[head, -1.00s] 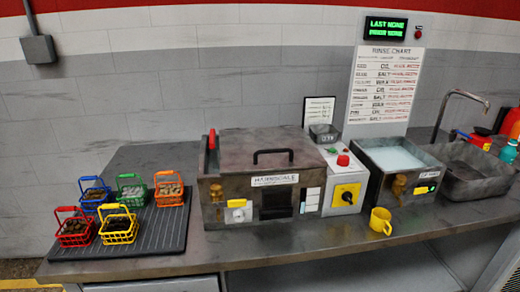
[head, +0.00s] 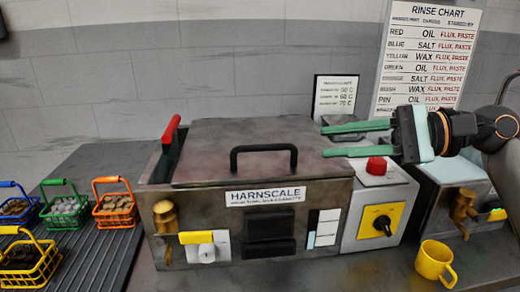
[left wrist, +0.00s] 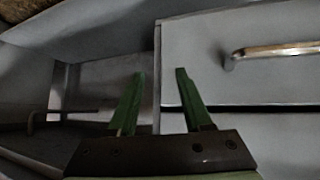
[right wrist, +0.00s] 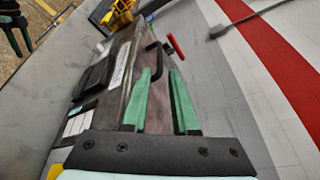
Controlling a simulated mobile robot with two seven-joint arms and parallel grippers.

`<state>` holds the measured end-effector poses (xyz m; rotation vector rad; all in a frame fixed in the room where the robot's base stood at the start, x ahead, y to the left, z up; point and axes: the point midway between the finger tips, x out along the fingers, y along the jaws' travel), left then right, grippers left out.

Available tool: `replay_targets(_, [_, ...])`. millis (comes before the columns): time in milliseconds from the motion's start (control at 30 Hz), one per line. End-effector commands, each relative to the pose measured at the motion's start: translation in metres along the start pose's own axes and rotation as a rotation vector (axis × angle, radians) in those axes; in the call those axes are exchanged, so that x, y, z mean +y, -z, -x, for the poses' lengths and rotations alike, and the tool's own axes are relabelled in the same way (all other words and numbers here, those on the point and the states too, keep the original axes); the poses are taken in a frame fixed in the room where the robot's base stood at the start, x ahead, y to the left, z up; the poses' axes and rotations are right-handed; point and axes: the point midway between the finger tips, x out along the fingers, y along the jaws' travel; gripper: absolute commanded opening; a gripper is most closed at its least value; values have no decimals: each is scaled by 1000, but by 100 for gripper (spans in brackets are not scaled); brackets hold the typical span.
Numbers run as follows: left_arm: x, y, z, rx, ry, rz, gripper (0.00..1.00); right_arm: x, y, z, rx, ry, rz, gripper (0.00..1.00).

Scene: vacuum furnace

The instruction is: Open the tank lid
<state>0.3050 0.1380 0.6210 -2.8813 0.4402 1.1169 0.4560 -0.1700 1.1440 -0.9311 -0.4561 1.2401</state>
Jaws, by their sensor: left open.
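The tank marked HARNSCALE (head: 265,221) stands on the bench in the head view. Its grey-brown lid (head: 215,150) lies flat on top, with a black bar handle (head: 264,149) near the front edge. My right gripper (head: 325,141) is open and empty, its green fingers pointing left at the lid's right edge, apart from the handle. In the right wrist view the lid (right wrist: 161,100) shows between and beyond the fingers, with the handle (right wrist: 151,58) past the tips. My left gripper (left wrist: 160,73) is open and empty near grey panels with a metal handle (left wrist: 275,50).
A red-handled lever (head: 171,129) rises at the tank's left. A control box with a red button (head: 376,166) stands right of it. A yellow mug (head: 434,262) sits in front. Several coloured baskets (head: 117,209) stand left on a ribbed mat.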

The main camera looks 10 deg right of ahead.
Motion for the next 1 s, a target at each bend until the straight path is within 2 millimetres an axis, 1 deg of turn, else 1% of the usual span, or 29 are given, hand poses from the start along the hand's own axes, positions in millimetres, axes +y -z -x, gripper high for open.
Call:
replay_targets(100, [1,-2,-1,-2,-2,-1,50,0,1,2,35,-17,60,27])
replay_targets(167, [1,-2,0,-3,-2,0,50,-1,1,-3,38,-21,66,27])
replay_targets(233, [2,-2,1,-5,-3,0,50,-1,1,-12,37,-21,66,27])
replay_targets(367, [2,-1,4,-9,-4,1,50,-1,1,-38,32,-21,63,27])
replay_targets(500, [3,1,6,-11,-5,2,50,-1,1,-67,31,-20,61,27])
replay_targets(700, [4,1,7,-15,-5,2,50,0,3,-101,33,-18,60,27])
replay_targets(833, [3,1,7,-17,-5,2,50,1,4,-114,34,-18,59,27])
replay_targets(1000, [3,0,6,-18,-5,1,50,1,5,-120,36,-16,60,27])
